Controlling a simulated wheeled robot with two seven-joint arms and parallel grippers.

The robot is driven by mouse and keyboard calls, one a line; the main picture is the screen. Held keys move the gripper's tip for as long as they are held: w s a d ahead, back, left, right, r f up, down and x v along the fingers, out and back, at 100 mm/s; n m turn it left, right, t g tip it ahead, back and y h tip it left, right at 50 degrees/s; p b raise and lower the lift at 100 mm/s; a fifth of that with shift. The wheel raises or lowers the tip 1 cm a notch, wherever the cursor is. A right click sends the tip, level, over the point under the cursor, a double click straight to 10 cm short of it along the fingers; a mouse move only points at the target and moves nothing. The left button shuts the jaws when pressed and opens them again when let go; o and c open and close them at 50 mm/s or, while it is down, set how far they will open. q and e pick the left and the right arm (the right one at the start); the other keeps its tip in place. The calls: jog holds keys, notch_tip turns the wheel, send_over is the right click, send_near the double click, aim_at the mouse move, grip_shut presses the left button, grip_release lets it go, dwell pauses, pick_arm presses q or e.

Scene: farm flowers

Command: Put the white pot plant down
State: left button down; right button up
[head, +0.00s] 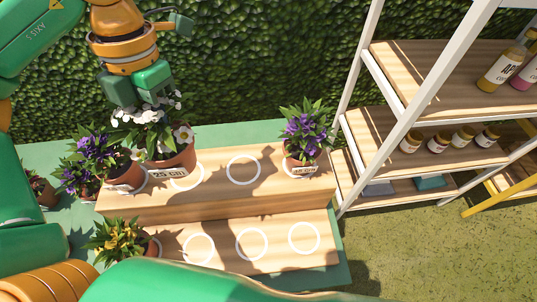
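The white pot plant (172,160) has white flowers, green leaves and a terracotta pot with a size label. It is over the upper wooden step (220,190), partly covering a white ring (188,178) and close beside a purple pot plant (127,177). My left gripper (138,88) comes down from above, its green fingers on either side of the plant's top, and appears shut on it; flowers and leaves hide the fingertips. I cannot tell whether the pot's base touches the step. My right gripper is not in view; my green arm part crosses the bottom edge.
Another purple pot plant (303,140) stands at the step's right end. A yellow pot plant (120,242) is on the lower step's left. Empty rings (243,184) (252,258) show between. A white-framed shelf (430,122) with bottles stands right; a hedge (260,60) is behind.

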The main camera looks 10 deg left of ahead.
pick_arm(q)
jog(key=w+d+f+p, duration=0.1)
jog(key=w+d+f, duration=0.1)
jog(key=d+f, duration=0.1)
jog(key=w+d+f+p, duration=0.2)
jog(key=w+d+f, duration=0.1)
jog(key=f, duration=0.2)
jog(key=w+d+f+p, duration=0.1)
jog(key=w+d+f, duration=0.2)
jog(key=f, duration=0.1)
jog(key=shift+f+p, duration=0.35)
jog(key=shift+p, duration=0.05)
jog(key=shift+f, duration=0.25)
jog(key=c, duration=1)
grip_release()
jog(key=shift+r, duration=0.1)
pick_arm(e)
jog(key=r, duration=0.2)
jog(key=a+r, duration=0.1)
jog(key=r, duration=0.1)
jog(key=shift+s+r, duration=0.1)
